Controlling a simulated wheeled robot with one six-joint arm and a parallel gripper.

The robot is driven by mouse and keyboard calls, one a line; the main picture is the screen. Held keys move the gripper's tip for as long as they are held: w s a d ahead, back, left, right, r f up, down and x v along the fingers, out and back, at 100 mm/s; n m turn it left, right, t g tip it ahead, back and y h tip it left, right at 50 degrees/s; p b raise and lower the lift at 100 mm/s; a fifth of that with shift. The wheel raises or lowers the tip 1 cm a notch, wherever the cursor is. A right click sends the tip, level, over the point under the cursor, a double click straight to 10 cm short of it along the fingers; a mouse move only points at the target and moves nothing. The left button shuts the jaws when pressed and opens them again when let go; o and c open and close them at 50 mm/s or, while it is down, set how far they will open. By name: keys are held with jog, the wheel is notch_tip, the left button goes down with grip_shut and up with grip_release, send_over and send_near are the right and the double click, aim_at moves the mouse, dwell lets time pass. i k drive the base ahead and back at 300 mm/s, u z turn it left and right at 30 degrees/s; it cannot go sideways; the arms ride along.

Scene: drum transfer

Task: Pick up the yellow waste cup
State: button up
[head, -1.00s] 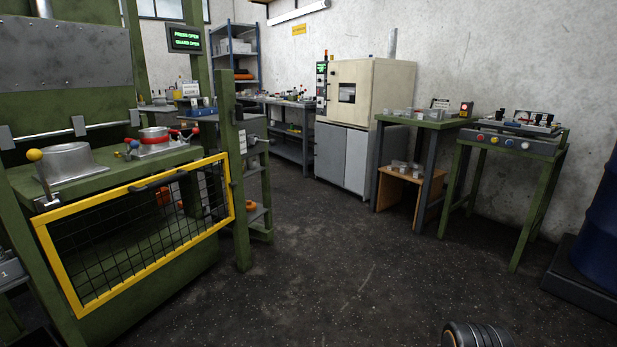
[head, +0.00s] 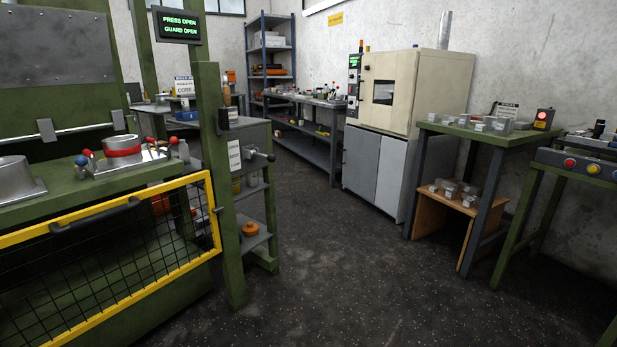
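I cannot make out a yellow waste cup in the head view; small items on the benches are too small to tell apart. My gripper is not in view, so its state does not show.
The green press (head: 60,215) with its yellow-framed mesh guard (head: 130,200) stands close on the left. A beige oven (head: 415,90) on a grey cabinet (head: 375,165) stands at the back. A green table (head: 470,133) stands to its right. The dark floor (head: 340,275) between is clear.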

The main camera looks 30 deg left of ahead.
aim_at(237, 183)
jog(key=u, duration=0.05)
jog(key=i, duration=1.5)
jog(key=u, duration=0.75)
jog(key=i, duration=0.8)
jog(key=u, duration=1.6)
jog(key=i, duration=0.75)
jog(key=u, duration=0.65)
